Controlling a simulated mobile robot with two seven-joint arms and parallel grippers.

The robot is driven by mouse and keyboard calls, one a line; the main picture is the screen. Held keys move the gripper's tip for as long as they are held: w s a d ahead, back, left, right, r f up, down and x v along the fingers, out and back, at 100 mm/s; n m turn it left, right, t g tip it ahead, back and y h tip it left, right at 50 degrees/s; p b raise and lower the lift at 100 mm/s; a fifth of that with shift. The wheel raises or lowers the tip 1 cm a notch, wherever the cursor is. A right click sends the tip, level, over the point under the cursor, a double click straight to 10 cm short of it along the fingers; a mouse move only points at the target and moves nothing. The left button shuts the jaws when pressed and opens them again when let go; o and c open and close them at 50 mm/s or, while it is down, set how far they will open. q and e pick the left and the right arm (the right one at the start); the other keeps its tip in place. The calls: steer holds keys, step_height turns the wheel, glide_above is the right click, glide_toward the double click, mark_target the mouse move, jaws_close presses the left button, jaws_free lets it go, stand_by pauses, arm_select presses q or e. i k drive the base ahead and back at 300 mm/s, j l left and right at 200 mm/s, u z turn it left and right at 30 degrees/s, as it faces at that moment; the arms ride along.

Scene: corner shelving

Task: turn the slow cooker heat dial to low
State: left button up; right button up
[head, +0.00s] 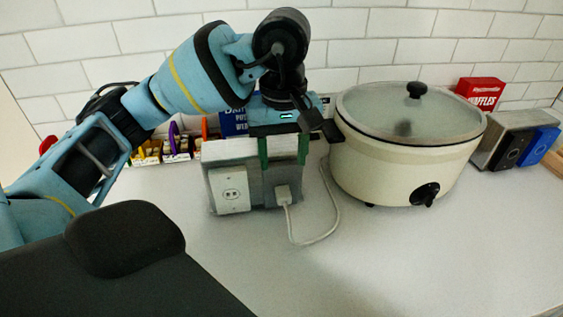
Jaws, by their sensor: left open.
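The slow cooker (392,165) is a cream oval pot with a clear glass lid (410,110) and black knob. It stands on the white counter right of centre. Its black heat dial (425,194) is on the lower front, with the pointer toward the bottom; the setting marks are too small to read. My left gripper (298,140) is open and empty, left of the cooker and above the outlet box, well apart from the dial. My right gripper is not in view.
A grey outlet box (256,180) stands left of the cooker, with a white cord (322,238) plugged in. A red waffles box (482,92) and a silver toaster with blue end (540,145) stand right. The front counter (400,260) is clear.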

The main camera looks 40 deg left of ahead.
mark_target(428, 196)
steer(key=k, duration=1.5)
